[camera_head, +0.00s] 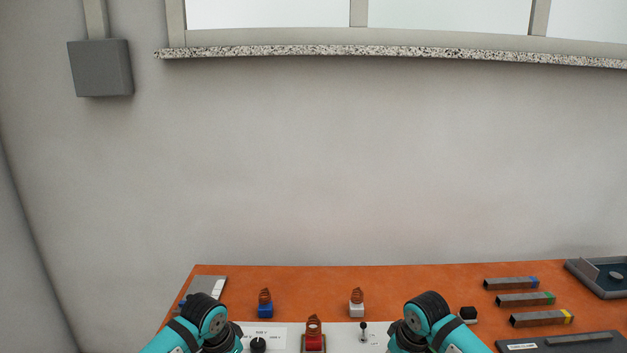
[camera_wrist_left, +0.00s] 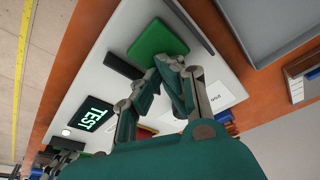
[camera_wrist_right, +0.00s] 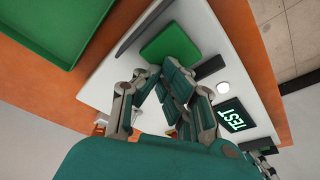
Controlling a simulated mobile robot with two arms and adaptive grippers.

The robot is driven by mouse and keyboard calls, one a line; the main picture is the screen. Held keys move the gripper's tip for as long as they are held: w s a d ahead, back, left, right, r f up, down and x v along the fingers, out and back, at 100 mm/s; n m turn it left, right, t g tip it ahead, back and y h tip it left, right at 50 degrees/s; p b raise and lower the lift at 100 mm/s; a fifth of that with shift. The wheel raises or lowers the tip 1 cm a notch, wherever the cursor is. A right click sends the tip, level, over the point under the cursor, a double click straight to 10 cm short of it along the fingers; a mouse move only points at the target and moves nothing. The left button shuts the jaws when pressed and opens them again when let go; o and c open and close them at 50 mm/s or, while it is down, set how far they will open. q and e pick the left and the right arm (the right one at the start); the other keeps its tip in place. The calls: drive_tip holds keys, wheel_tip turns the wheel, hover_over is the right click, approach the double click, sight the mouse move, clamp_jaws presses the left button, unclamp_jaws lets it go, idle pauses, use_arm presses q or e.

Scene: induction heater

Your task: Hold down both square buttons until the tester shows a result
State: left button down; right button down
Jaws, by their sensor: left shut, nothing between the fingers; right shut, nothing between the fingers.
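A green square button (camera_wrist_left: 158,50) lies on a white panel in the left wrist view. My left gripper (camera_wrist_left: 168,78) is shut and empty, its tips at the near edge of this button. Another green square button (camera_wrist_right: 170,44) shows in the right wrist view. My right gripper (camera_wrist_right: 172,76) is shut and empty, its tips over or just at the near edge of that button. I cannot tell whether either gripper touches or presses. The tester's dark display (camera_wrist_left: 91,113) reads TEST; it also shows in the right wrist view (camera_wrist_right: 231,115). The head view hides both buttons and grippers.
In the head view, copper coils stand on a blue block (camera_head: 265,311), a white block (camera_head: 357,310) and a red block (camera_head: 313,343). Several metal bars (camera_head: 525,299) lie right. A green tray (camera_wrist_right: 62,28) and a grey tray (camera_wrist_left: 268,30) sit beside the panel.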

idle(0.3)
drive_tip(key=shift+w+v, duration=0.15)
drive_tip(key=shift+v, duration=0.6)
drive_tip(key=shift+w+v, duration=0.15)
drive_tip(key=shift+v, duration=0.55)
drive_tip(key=shift+a+r, duration=0.1)
drive_tip(key=shift+a, duration=0.1)
use_arm(q)
drive_tip(key=shift+w+v, duration=0.15)
drive_tip(key=shift+v, duration=0.6)
drive_tip(key=shift+w+v, duration=0.15)
drive_tip(key=shift+v, duration=0.55)
drive_tip(key=shift+d+r, duration=0.1)
drive_tip(key=shift+d, duration=0.1)
